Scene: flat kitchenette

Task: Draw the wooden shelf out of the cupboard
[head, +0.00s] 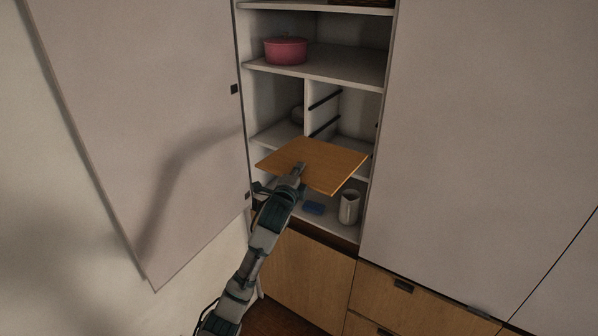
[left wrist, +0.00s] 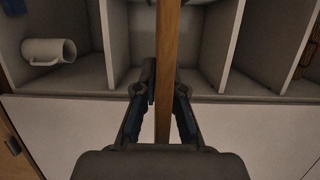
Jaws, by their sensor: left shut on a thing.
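The wooden shelf (head: 325,158) is a flat, light-brown board in front of the middle of the open cupboard (head: 345,68). Two dark runners (head: 325,99) show on the divider behind and above it. I cannot tell whether its back edge is still inside the cupboard. My left gripper (head: 298,171) is shut on the board's front edge. In the left wrist view the board (left wrist: 168,50) stands edge-on between the two fingers (left wrist: 164,88). My right gripper is not in view.
A pink pot (head: 286,51) stands on an upper shelf. A white mug (head: 349,207) and a blue sponge-like block (head: 313,208) are on the shelf below the board. An open door (head: 150,110) is at the left. Wooden drawers (head: 400,300) lie below.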

